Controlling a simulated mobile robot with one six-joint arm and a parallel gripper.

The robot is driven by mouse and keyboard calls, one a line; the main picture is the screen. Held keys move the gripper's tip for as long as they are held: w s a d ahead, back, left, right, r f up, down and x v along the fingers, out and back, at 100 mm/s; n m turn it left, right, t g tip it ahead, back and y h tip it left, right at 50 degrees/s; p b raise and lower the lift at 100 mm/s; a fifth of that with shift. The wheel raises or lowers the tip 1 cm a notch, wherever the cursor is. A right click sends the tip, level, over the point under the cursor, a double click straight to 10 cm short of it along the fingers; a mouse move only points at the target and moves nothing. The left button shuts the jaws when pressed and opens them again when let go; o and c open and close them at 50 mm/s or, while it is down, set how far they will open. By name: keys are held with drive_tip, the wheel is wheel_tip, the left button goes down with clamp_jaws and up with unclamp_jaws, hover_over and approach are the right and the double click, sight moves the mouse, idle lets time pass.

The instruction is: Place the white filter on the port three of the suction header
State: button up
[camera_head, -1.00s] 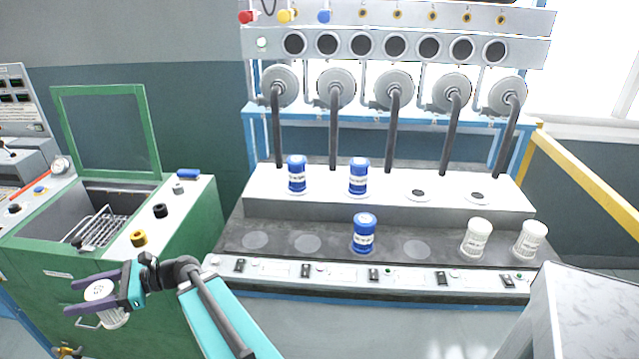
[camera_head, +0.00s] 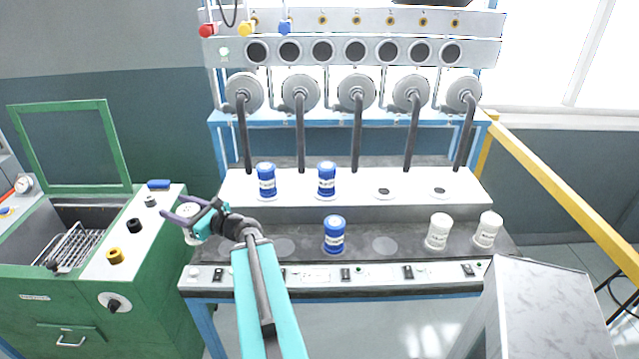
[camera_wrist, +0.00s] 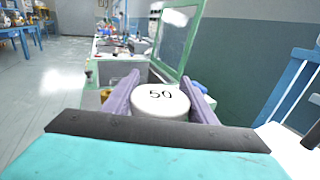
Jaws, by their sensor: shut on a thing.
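My gripper (camera_head: 172,205) is shut on a white filter (camera_head: 189,211), between the green cabinet and the left end of the bench. In the wrist view the filter (camera_wrist: 160,99) shows "50" on its round top, between the two purple fingers. The suction header (camera_head: 345,190) is a white raised step. Two blue-and-white filters (camera_head: 267,181) (camera_head: 326,180) stand upright on its two left places. To their right are two bare ports with dark holes; the third from the left (camera_head: 384,191) lies below the hoses. Port labels are not readable.
The grey front ledge (camera_head: 310,237) holds a blue filter (camera_head: 334,235) and two white filters (camera_head: 438,231) (camera_head: 487,229), with bare round spots between. Dark hoses (camera_head: 357,135) hang behind the header. A green cabinet (camera_head: 150,290) stands left, a grey box (camera_head: 535,310) front right, a yellow rail (camera_head: 570,200) right.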

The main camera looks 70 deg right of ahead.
drive_tip(key=s+d+r+m+g+h+p, duration=0.2)
drive_tip(key=s+d+m+h+p, duration=0.3)
drive_tip(key=s+d, duration=0.65)
drive_tip(key=s+d+r+m+g+h+p, duration=0.1)
drive_tip(key=s+d+r+m+g+h, duration=0.15)
drive_tip(key=s+d+h, duration=0.65)
drive_tip(key=s+d+m+g+h+p, duration=0.1)
drive_tip(key=s+d+m+g, duration=0.1)
drive_tip(key=s, duration=0.9)
drive_tip(key=s+d+m+g+h+p, duration=0.1)
drive_tip(key=s+d+g, duration=0.4)
drive_tip(key=s, duration=0.6)
drive_tip(key=s+d+m+g+p, duration=0.3)
drive_tip(key=s+d+m, duration=0.1)
drive_tip(key=s, duration=0.8)
drive_tip(key=shift+d+m+h, duration=0.2)
drive_tip(key=shift+m+h, duration=0.2)
drive_tip(key=shift+m, duration=0.05)
drive_tip(key=shift+w, duration=0.1)
